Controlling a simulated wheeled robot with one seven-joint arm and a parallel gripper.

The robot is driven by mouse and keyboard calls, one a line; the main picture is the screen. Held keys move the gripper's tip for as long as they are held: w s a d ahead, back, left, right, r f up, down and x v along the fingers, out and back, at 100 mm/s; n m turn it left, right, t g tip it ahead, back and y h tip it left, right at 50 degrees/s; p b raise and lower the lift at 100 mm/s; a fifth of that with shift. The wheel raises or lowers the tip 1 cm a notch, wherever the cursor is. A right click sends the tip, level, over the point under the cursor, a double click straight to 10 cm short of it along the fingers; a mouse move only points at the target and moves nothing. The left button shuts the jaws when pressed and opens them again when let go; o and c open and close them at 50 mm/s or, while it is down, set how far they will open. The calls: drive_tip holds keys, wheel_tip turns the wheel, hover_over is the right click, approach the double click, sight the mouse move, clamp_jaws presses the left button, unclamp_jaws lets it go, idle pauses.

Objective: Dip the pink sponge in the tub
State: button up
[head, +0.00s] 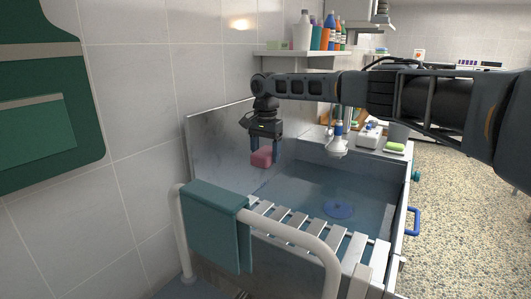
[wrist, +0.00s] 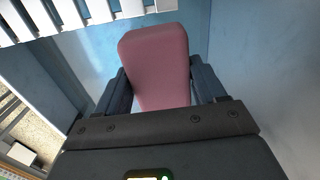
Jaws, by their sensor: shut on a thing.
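The pink sponge (head: 262,158) is a rounded block held between the fingers of my gripper (head: 265,152). In the wrist view the sponge (wrist: 157,60) sits between the two dark fingers of the gripper (wrist: 160,88). The tub (head: 310,199) is a grey metal basin with a blue tint inside and a round blue drain piece (head: 338,209). The gripper points down at the tub's back left, and the sponge appears above the tub floor. I cannot tell whether the tub holds water.
A slatted rack (head: 305,230) spans the tub's near end. A white rail (head: 318,251) with a teal towel (head: 216,222) stands in front. A shower head (head: 338,146) and a green-topped box (head: 395,147) are at the far rim. A bottle shelf (head: 300,52) hangs above.

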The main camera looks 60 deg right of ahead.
drive_tip(key=s+d+f, duration=0.3)
drive_tip(key=s+d, duration=0.6)
drive_tip(key=s, duration=0.3)
drive_tip(key=s+d+f, duration=0.3)
drive_tip(key=s+d, duration=0.6)
drive_tip(key=s, duration=0.2)
wheel_tip(320, 180, down, 20)
drive_tip(key=b, duration=1.5)
drive_tip(key=shift+a+r, duration=0.15)
drive_tip(key=shift+a, duration=0.1)
wheel_tip(320, 180, up, 13)
drive_tip(key=p, duration=1.4)
idle(0.8)
